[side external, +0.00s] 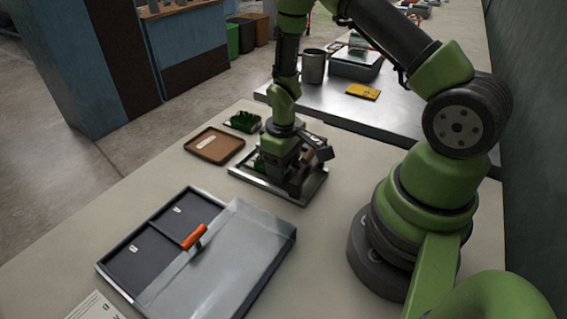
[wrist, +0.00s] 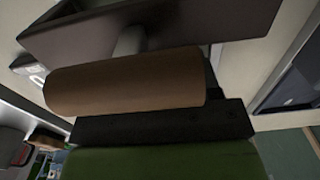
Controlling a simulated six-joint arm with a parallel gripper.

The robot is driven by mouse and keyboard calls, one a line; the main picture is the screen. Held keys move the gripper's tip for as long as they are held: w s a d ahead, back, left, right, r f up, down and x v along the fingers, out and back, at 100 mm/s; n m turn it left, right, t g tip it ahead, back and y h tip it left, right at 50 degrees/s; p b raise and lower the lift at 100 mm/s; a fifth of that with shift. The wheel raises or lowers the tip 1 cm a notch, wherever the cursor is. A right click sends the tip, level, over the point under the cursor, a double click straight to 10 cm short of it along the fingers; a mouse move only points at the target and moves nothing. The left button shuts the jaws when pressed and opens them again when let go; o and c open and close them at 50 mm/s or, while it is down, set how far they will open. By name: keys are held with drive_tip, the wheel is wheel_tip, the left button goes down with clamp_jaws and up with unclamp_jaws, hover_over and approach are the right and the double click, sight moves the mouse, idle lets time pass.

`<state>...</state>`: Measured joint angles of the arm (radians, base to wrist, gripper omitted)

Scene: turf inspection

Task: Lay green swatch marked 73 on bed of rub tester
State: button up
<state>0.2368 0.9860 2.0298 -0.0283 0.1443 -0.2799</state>
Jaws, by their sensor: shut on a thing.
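My gripper (side external: 277,172) is low over a flat metal-edged device (side external: 302,203), which looks like the rub tester; its bed is mostly hidden under the gripper. A small green piece (side external: 258,163), which looks like the green swatch, shows at the gripper's left side, close above the bed. Fingertips are hidden there.
A brown tray (side external: 232,150) lies left of the device, and a dark tray with green material (side external: 243,121) lies behind it. A large grey case (side external: 225,262) with an orange handle (side external: 194,237) lies in front. A yellow card (side external: 363,91) lies on the far bench.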

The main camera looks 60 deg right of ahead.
drive_tip(key=o, duration=0.6)
drive_tip(key=shift+f, duration=0.1)
drive_tip(key=s+a+r+m+t, duration=0.1)
drive_tip(key=s+a+r+t, duration=0.1)
drive_tip(key=r, duration=1)
drive_tip(key=s+a+r+m+t, duration=0.1)
drive_tip(key=s+a+r+t, duration=0.15)
drive_tip(key=r, duration=1.05)
drive_tip(key=s+a+r+m+t+y, duration=0.2)
drive_tip(key=s+a+r, duration=0.2)
drive_tip(key=s, duration=0.4)
drive_tip(key=shift+a+r+t, duration=0.35)
drive_tip(key=shift+a+r, duration=0.05)
drive_tip(key=shift+r, duration=0.35)
drive_tip(key=shift+s, duration=0.1)
